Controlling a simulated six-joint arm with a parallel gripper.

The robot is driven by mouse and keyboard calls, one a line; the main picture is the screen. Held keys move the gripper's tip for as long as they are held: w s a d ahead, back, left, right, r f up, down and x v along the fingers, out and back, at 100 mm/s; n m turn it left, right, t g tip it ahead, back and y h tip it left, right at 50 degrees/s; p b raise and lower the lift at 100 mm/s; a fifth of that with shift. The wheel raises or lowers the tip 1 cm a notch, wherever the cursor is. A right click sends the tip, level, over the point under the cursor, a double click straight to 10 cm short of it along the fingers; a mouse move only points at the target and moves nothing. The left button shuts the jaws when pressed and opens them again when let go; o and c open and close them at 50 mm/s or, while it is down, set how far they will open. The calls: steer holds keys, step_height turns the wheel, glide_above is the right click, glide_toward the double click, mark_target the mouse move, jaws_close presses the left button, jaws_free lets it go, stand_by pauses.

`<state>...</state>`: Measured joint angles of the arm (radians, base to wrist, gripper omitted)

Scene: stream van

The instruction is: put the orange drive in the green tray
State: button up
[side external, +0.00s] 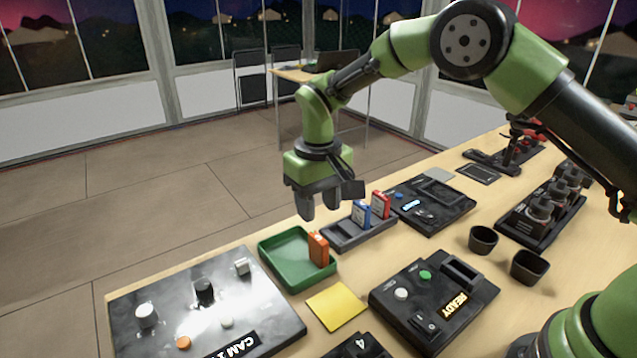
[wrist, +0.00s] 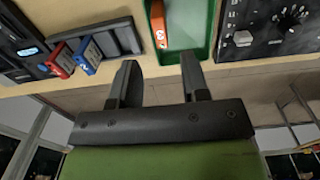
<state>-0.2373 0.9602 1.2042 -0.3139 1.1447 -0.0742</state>
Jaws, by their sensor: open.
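The orange drive (side external: 318,250) stands roughly upright at the right end of the green tray (side external: 281,275), against or very close to the tray's wall. In the wrist view the orange drive (wrist: 158,24) shows at the left side of the green tray (wrist: 212,20); I cannot tell whether it touches the wall. My gripper (side external: 320,204) is open and empty. It hangs above and beyond the tray's far edge, apart from the drive. In the wrist view the fingers of my gripper (wrist: 160,66) are spread, with nothing between them.
A dark rack (side external: 347,237) beside the tray holds a blue drive (side external: 361,214) and a red drive (side external: 380,204). A black control panel (side external: 140,322) lies left of the tray. A yellow pad (side external: 336,306) and a READY box (side external: 410,310) are nearer the camera. Two dark cups (side external: 483,240) stand right.

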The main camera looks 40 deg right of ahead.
steer(key=shift+r, duration=2.25)
step_height(320, 180, up, 9)
steer(key=m+t, duration=0.1)
steer(key=t, duration=0.1)
glide_above(319, 238)
steer(key=s+d, duration=0.2)
steer(key=s, duration=0.2)
steer(key=s+d+r+t+y, duration=0.1)
steer(key=s+d+r, duration=0.1)
steer(key=s+r, duration=0.3)
steer(key=s+d+m+t+y, duration=0.1)
steer(key=s+d+m+t, duration=0.1)
steer(key=s, duration=1.4)
steer(key=shift+d+r+m+t, duration=0.4)
steer(key=shift+m+t, duration=0.1)
steer(key=shift+t, duration=0.6)
